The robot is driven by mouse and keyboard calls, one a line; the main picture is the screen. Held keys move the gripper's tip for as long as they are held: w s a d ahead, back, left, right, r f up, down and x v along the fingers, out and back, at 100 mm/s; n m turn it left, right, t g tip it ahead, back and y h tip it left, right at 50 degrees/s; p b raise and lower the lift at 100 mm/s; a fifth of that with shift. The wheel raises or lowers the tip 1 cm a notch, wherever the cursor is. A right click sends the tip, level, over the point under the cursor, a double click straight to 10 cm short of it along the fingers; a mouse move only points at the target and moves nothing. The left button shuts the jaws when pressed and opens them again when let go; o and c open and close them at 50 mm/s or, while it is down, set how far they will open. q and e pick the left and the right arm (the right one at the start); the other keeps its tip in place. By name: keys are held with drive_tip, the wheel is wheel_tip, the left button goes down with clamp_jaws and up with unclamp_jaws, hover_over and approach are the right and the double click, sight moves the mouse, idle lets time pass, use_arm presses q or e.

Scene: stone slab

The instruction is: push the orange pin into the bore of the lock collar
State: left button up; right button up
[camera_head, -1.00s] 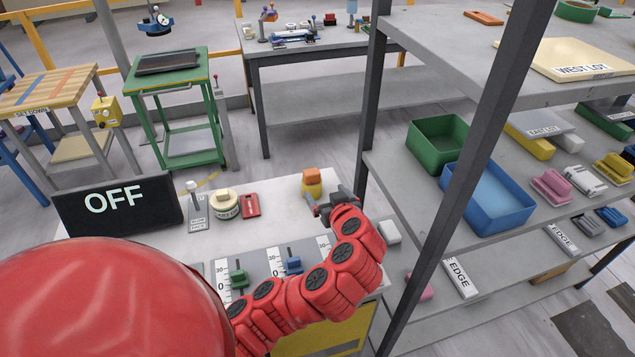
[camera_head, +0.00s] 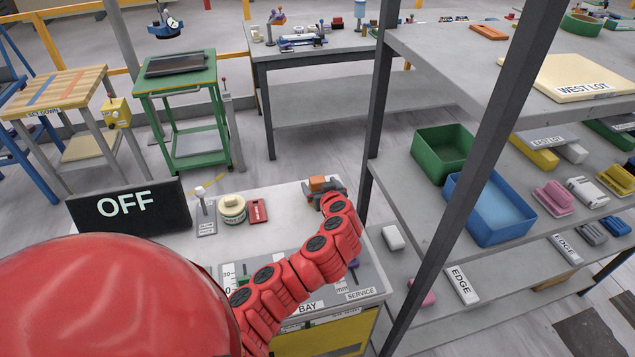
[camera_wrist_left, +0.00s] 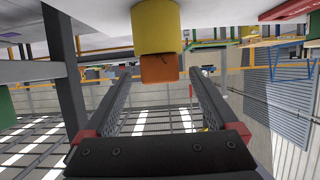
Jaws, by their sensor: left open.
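The orange pin (camera_head: 320,183) stands at the far right of the grey-white bench. In the left wrist view, which looks upside down, the orange pin (camera_wrist_left: 159,69) projects from the yellow lock collar (camera_wrist_left: 155,27), in line with it. How deep it sits in the bore is hidden. My left gripper (camera_head: 330,190) is at the pin in the head view and partly covers the collar. In the wrist view its two fingers (camera_wrist_left: 158,76) are open, one on each side of the pin, with gaps visible. My right gripper is not in view.
An OFF display (camera_head: 128,205), a small lever (camera_head: 204,205), a cream round part (camera_head: 232,209) and a red block (camera_head: 259,210) stand on the bench left of the pin. A shelf post (camera_head: 470,150) rises at the right, before green and blue bins (camera_head: 490,205).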

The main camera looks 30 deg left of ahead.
use_arm(q)
drive_tip(key=shift+p+x, duration=0.3)
drive_tip(key=shift+x, duration=1.05)
clamp_jaws()
